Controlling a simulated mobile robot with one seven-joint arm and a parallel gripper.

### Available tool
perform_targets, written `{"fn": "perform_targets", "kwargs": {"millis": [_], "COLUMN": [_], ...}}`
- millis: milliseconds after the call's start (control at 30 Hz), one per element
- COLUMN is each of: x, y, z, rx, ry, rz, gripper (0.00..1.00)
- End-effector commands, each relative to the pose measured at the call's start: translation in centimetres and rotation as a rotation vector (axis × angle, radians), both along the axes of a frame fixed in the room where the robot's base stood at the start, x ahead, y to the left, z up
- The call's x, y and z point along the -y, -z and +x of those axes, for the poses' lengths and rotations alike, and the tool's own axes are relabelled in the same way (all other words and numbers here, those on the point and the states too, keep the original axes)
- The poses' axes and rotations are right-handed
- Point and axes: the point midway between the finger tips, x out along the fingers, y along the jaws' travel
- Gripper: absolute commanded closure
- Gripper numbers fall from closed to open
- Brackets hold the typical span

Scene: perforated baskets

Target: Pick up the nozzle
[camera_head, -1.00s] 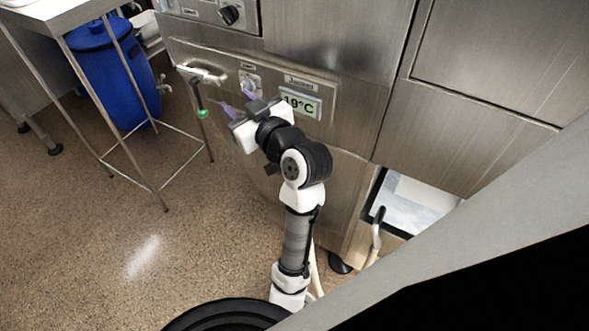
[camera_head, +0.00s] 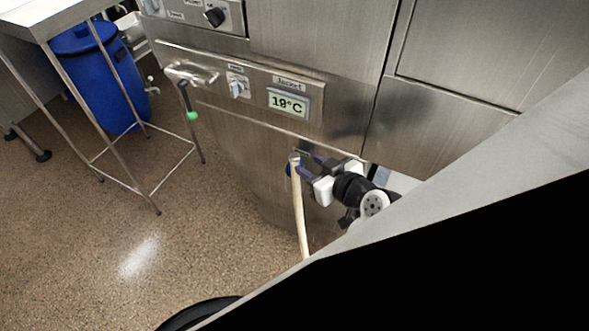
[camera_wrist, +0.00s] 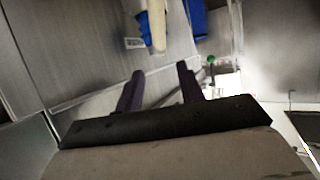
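The nozzle, a blue piece (camera_head: 289,170) on the end of a cream hose (camera_head: 299,215), is by the front of the steel machine, and the hose hangs down from it. In the wrist view the blue piece (camera_wrist: 143,26) and the cream hose (camera_wrist: 157,26) show at the top, beyond my fingertips. My gripper (camera_head: 313,166) is just right of the nozzle in the head view. Its two dark purple fingers are apart and empty in the wrist view (camera_wrist: 160,70). Part of the nozzle is hidden by the hose.
The steel machine (camera_head: 345,100) with a 19°C display (camera_head: 288,103) stands close beside my gripper. A green-tipped handle (camera_head: 192,115) sticks out at its left. A steel table (camera_head: 40,22) and a blue drum (camera_head: 100,75) stand further left. The floor (camera_head: 90,235) in front is clear.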

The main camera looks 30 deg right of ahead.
Motion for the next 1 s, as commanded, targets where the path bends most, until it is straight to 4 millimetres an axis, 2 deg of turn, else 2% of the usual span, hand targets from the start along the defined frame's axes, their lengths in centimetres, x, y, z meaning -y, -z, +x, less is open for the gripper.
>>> {"fn": "perform_targets", "kwargs": {"millis": [267, 500, 833, 1000], "x": [-0.1, -0.2, -0.2, -0.2], "y": [0.9, 2.5, 2.9, 2.9], "z": [2.1, 5.2, 5.9, 5.8], "rx": [-0.001, 0.000, 0.000, 0.000], "ry": [-0.001, -0.002, 0.000, 0.001], "rz": [-0.001, 0.000, -0.002, -0.001], "gripper": [0.62, 0.62, 0.62, 0.84]}}
